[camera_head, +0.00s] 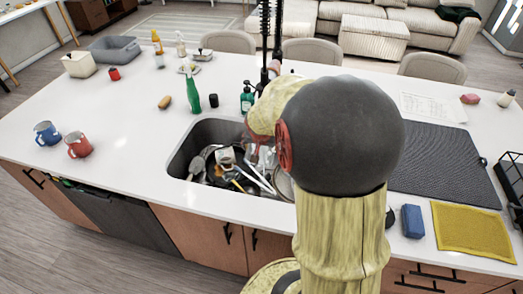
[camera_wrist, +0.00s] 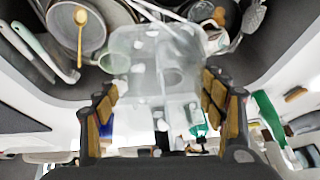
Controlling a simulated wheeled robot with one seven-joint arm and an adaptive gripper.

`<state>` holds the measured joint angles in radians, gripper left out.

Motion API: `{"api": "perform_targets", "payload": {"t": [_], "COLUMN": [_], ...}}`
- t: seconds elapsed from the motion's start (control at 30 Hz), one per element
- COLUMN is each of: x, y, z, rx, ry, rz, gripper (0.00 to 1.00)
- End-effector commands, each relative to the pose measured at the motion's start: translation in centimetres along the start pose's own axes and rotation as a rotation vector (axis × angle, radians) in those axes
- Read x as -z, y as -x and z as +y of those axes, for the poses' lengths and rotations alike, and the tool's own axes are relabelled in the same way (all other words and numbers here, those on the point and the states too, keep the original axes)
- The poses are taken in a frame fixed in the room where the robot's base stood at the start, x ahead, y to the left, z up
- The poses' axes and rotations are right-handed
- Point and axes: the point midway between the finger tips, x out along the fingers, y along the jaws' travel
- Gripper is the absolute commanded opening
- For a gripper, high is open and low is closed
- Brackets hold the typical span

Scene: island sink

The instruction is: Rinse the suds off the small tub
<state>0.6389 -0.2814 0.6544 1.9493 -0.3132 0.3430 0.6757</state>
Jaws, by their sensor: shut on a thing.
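My gripper (camera_wrist: 159,95) is shut on the small tub (camera_wrist: 150,55), a clear see-through container, with a padded finger on each side. White patches that look like suds dot its walls. In the wrist view the tub is in front of the sink's pans and utensils. The sink (camera_head: 183,157) is a dark basin in the white island top. In the head view my arm hides most of the gripper and tub. The black faucet (camera_head: 265,45) rises behind my arm. I cannot tell whether water is running.
The sink holds a grey pan (camera_wrist: 76,22), a wooden spoon (camera_wrist: 80,38) and several other utensils. A green spray bottle (camera_head: 192,92) and a teal soap bottle (camera_head: 247,98) stand behind it. A blue mug (camera_head: 47,134) and red mug (camera_head: 78,145) stand left. A dark mat (camera_head: 440,160) lies right.

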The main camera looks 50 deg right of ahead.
Motion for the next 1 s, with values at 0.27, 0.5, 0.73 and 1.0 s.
{"api": "perform_targets", "payload": {"t": [0.27,0.5,0.73,1.0], "x": [1.9,3.5,4.8,5.4], "y": [-1.6,-3.1,-4.2,-4.7], "z": [-0.3,-0.6,-0.9,-1.0], "rx": [-0.001,-0.001,-0.001,0.0], "ry": [-0.001,-0.001,0.0,-0.001], "rz": [-0.002,-0.001,-0.001,0.0], "gripper": [0.45,0.45,0.45,0.45]}}
